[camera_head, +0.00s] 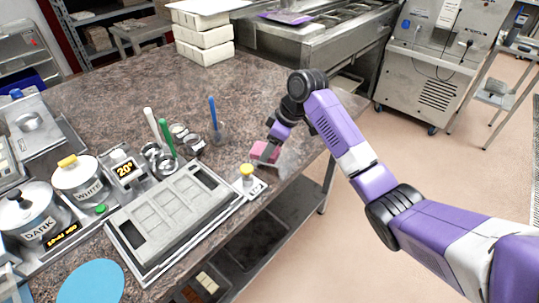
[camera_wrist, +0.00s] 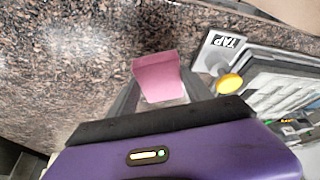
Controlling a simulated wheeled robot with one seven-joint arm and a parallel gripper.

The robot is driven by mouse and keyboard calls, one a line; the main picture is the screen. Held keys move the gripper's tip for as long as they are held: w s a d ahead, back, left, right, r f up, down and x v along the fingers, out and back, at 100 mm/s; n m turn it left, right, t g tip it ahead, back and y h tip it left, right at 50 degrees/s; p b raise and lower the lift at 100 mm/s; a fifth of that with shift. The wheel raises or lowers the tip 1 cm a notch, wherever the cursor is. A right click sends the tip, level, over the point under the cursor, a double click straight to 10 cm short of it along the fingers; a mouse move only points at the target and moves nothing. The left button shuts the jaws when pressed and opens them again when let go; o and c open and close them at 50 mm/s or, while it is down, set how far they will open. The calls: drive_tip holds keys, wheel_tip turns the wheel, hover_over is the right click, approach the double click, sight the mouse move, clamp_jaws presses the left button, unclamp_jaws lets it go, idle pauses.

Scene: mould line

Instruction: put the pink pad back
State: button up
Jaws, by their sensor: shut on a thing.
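The pink pad (camera_head: 265,151) is at the right edge of the brown stone counter, just above the yellow button. My gripper (camera_head: 267,158) is shut on it. In the wrist view the pink pad (camera_wrist: 157,76) sits between the two fingers of my gripper (camera_wrist: 160,97). Its far end points away from my palm. I cannot tell whether the pad touches the counter or is just above it.
A yellow button on a TAP plate (camera_head: 247,174) stands close to the pad, beside a grey mould tray (camera_head: 170,215). Pots labelled WHITE (camera_head: 82,180) and DARK (camera_head: 27,213) are at left. A blue-handled tool (camera_head: 215,119) stands nearby. The counter's far middle is clear.

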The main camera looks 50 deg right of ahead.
drive_tip(key=shift+f, duration=1.85)
drive_tip(key=shift+f, duration=0.15)
drive_tip(key=o, duration=1.2)
drive_tip(key=b+v, duration=0.1)
drive_tip(key=v, duration=1.1)
drive_tip(key=shift+r, duration=0.2)
